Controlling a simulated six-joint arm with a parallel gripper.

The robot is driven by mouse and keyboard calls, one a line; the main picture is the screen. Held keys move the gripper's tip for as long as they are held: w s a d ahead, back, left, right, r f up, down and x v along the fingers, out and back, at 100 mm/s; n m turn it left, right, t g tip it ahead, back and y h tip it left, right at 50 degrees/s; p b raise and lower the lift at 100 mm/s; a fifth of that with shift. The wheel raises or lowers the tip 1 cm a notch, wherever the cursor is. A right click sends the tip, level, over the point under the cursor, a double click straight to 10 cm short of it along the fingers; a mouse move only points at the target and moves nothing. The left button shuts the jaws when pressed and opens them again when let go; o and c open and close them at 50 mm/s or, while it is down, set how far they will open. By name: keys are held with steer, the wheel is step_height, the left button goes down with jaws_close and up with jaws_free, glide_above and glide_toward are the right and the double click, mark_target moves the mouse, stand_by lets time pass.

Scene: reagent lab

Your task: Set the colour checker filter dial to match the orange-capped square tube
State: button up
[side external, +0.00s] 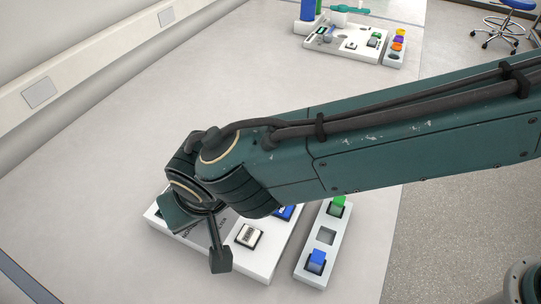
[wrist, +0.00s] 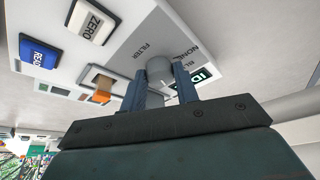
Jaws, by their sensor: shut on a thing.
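The colour checker is a white box (side external: 262,263) below my arm; its panel fills the upper wrist view (wrist: 130,50). Its filter dial is a grey round knob (wrist: 159,68) beside the printed words FILTER, NONE and a partly covered word starting with BL. My gripper (wrist: 162,88) is shut on this dial, one blue-grey finger on each side. The dial's pointer is not visible, so its setting cannot be read. An orange-topped square piece (wrist: 103,82), apparently the orange-capped tube, sits in the panel left of the dial. In the side view my arm hides the dial and this piece.
The panel has a ZERO button (wrist: 96,23), a blue READ button (wrist: 38,52) and a partly hidden dark display (wrist: 204,74). A white rack (side external: 311,268) on the right holds green (side external: 337,205) and blue (side external: 317,260) pieces around an empty middle slot. Bench left is clear.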

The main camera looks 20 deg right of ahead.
steer(key=o, duration=1)
